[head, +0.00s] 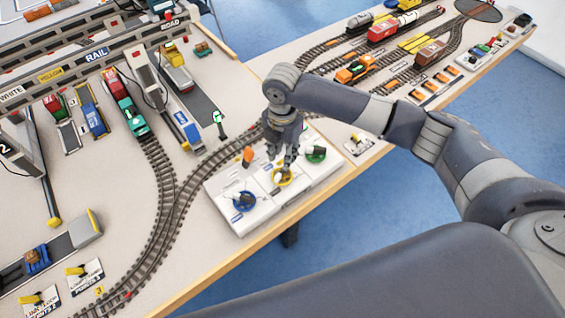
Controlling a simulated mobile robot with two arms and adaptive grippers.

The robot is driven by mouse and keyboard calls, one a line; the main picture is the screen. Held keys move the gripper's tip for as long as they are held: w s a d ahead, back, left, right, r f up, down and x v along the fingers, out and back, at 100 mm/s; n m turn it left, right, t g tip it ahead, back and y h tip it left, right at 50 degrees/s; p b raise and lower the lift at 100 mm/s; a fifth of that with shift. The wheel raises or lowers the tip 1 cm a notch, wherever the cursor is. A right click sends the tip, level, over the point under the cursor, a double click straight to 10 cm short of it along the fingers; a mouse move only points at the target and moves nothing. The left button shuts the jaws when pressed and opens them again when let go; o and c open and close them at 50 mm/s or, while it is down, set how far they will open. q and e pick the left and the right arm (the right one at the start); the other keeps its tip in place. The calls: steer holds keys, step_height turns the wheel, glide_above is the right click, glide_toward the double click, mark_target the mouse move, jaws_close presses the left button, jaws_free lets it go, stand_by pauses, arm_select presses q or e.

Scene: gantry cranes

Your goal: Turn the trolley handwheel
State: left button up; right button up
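A white control panel (275,214) stands near the table's front edge. It carries a blue handwheel (243,202) at left, a yellow handwheel (281,180) in the middle and a green handwheel (317,156) at right. I cannot read which one is labelled for the trolley. My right gripper (284,165) points down at the yellow handwheel, with its fingers at or just above the wheel's middle. The fingers hide part of this wheel. I cannot tell whether they touch it or how far they are open. My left gripper is out of view.
An orange lever (247,156) stands on the panel's back part, left of the gripper. Train tracks (175,200) curve behind and left of the panel. Gantry beams (95,58) cross the upper left. An orange locomotive (355,69) stands on tracks further back.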

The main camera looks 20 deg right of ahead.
step_height(320, 180, up, 5)
steer(key=shift+r, duration=0.1)
stand_by(1.2)
